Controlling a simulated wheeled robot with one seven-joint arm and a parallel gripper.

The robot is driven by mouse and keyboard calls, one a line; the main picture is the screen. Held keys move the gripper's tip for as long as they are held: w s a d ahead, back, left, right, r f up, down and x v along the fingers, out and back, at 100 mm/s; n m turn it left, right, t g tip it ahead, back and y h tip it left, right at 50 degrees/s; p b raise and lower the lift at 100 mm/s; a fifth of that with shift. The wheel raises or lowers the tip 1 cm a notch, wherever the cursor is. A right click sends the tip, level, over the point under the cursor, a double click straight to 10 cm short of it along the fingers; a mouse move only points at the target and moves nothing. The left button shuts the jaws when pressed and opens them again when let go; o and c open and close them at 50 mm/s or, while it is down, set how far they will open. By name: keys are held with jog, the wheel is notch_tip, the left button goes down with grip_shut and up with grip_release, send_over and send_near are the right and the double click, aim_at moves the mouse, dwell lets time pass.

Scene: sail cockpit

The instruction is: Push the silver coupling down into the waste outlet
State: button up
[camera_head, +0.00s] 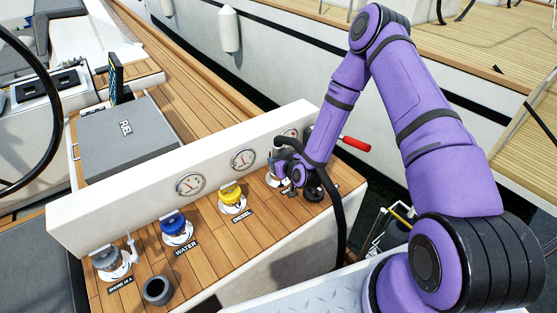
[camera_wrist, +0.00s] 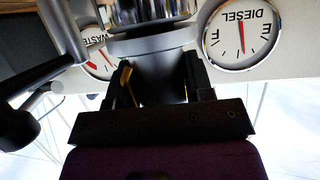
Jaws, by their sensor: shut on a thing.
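The silver coupling (camera_wrist: 160,45) is a grey, rounded metal body between my gripper's fingers in the wrist view. My gripper (camera_wrist: 158,88) is shut on it, with one dark finger on each side. In the head view my gripper (camera_head: 284,176) is at the far right end of the wooden panel, low over the waste fitting (camera_head: 272,181). My arm and a black hose (camera_head: 338,215) hide much of this spot. A chrome ring shows beyond the coupling in the wrist view. I cannot tell how deep the coupling sits in the outlet.
The yellow diesel cap (camera_head: 232,196), blue water cap (camera_head: 175,225) and shore fitting (camera_head: 110,261) line the panel to the left. A loose dark ring (camera_head: 158,290) lies in front. A white wall with gauges (camera_head: 190,185) stands behind. A red handle (camera_head: 355,144) sticks out right.

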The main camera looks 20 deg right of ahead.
jog(key=shift+f, duration=0.35)
jog(key=o, duration=0.9)
jog(key=shift+o, duration=0.2)
jog(key=v, duration=1.1)
dwell(0.4)
